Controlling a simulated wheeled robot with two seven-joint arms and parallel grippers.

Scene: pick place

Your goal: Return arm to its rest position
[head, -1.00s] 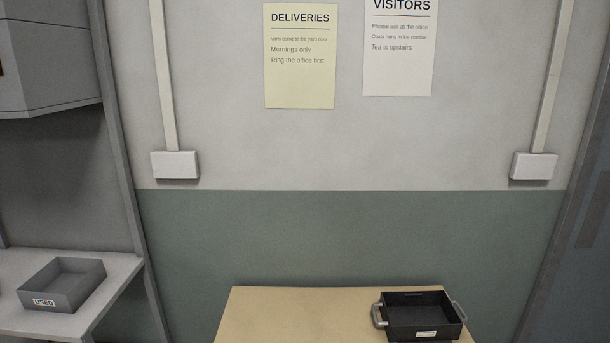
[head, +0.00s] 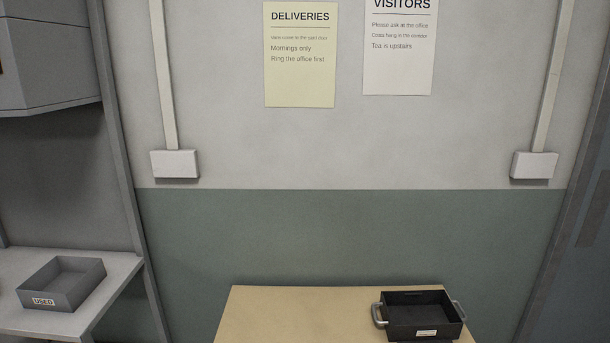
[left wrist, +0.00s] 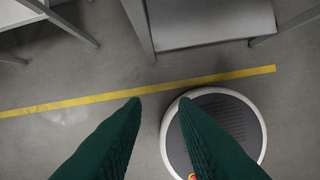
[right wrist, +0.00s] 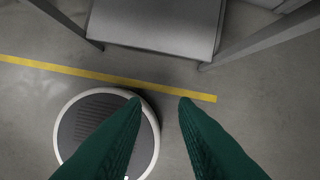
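My left gripper (left wrist: 160,100) shows in the left wrist view as two green fingers, spread apart with nothing between them. It points down over the floor, beside my round base. My right gripper (right wrist: 160,100) shows in the right wrist view, also with its green fingers apart and empty above the floor. Neither arm shows in the head view. A black tray with grey handles (head: 421,318) sits on the right of the wooden table (head: 300,310); its inside looks empty from here.
A grey bin labelled USED (head: 62,284) stands on a grey shelf (head: 110,268) at the left. Two notices hang on the wall. A yellow line (left wrist: 70,103) crosses the floor. Grey furniture (right wrist: 155,25) stands beyond it in the right wrist view. The table's left part is clear.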

